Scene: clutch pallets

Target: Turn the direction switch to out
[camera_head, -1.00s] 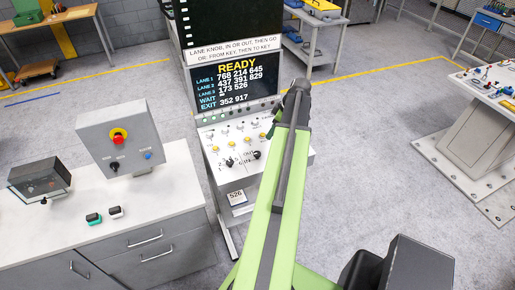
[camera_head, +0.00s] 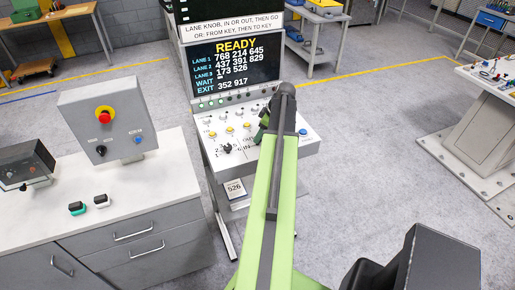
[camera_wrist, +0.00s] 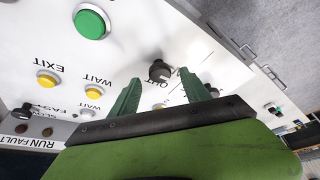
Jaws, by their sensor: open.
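The direction switch is a black round knob (camera_wrist: 158,71) on the white panel in the wrist view. The word OUT shows upside down just below it; its pointer is too small to read. My gripper (camera_wrist: 160,88) is open, one green finger to each side and a little below the knob in the picture. The fingers look apart from the knob. In the head view my gripper (camera_head: 263,127) is over the right part of the sloped panel (camera_head: 222,166). My arm hides the direction switch there.
A second black knob (camera_head: 228,148) stands left on the panel. Yellow buttons (camera_head: 230,129) are close by. A large green button (camera_wrist: 91,22) is near the fingers. The screen (camera_head: 236,68) reads READY.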

